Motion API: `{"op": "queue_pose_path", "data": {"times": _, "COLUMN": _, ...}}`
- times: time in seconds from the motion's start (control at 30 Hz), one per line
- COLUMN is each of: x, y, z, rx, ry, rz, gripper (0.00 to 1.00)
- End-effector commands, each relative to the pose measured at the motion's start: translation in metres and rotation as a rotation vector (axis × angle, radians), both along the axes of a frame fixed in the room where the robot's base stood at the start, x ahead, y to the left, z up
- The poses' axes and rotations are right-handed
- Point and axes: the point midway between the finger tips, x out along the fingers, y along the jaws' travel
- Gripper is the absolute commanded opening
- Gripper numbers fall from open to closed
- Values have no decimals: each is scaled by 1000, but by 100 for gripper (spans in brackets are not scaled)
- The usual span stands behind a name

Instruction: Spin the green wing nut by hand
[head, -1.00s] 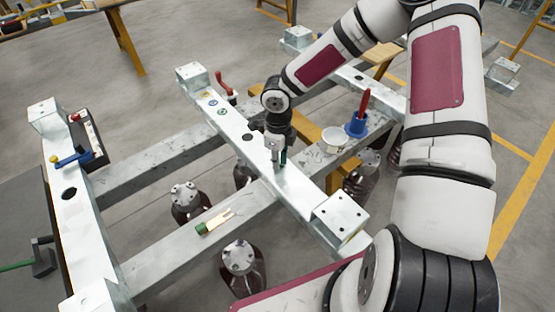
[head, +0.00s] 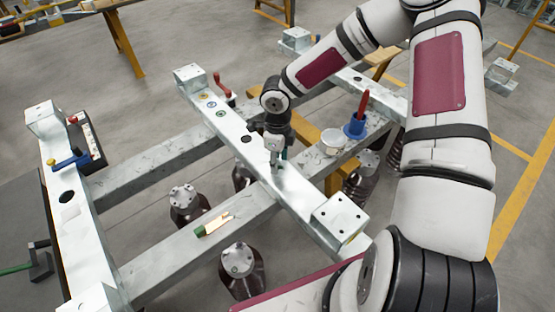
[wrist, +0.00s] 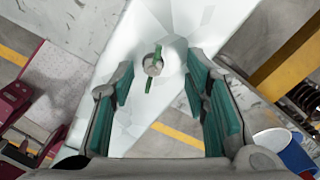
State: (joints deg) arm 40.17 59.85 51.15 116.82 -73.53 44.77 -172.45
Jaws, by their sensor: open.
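The green wing nut (wrist: 148,82) shows in the wrist view on a grey bolt end (wrist: 153,64), which stands out of the pale metal beam (wrist: 190,20). Its two green wings point roughly up and down in that picture. My gripper (wrist: 158,88) is open, its green-padded fingers on either side of the nut with clear gaps. No contact shows. In the head view my gripper (head: 275,165) is low over the middle of the beam (head: 300,190), and the wing nut is hidden there or too small to make out.
A blue cup with a red handle (head: 356,124) and a white tub (head: 333,143) stand right of my gripper. A red-handled clamp (head: 222,88) is at the beam's far end. A green-handled brush (head: 213,224) lies on the lower crossbeam. Dark round mounts (head: 240,262) stand below.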

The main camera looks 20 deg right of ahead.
Motion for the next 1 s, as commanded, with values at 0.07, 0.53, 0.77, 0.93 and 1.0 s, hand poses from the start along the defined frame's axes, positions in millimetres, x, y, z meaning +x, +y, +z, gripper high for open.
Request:
{"op": "queue_pose_path", "data": {"times": 0.07, "x": -1, "y": 1, "z": 0, "rx": 1, "ry": 2, "rz": 1, "gripper": 42}}
{"op": "queue_pose_path", "data": {"times": 0.53, "x": -1, "y": 2, "z": 44, "rx": 6, "ry": 3, "rz": -1, "gripper": 42}}
{"op": "queue_pose_path", "data": {"times": 0.77, "x": 0, "y": 1, "z": 80, "rx": 6, "ry": 1, "rz": -1, "gripper": 42}}
{"op": "queue_pose_path", "data": {"times": 0.93, "x": 0, "y": 1, "z": 103, "rx": 3, "ry": 0, "rz": -1, "gripper": 42}}
{"op": "queue_pose_path", "data": {"times": 1.0, "x": 0, "y": 0, "z": 110, "rx": 3, "ry": 0, "rz": -1, "gripper": 42}}
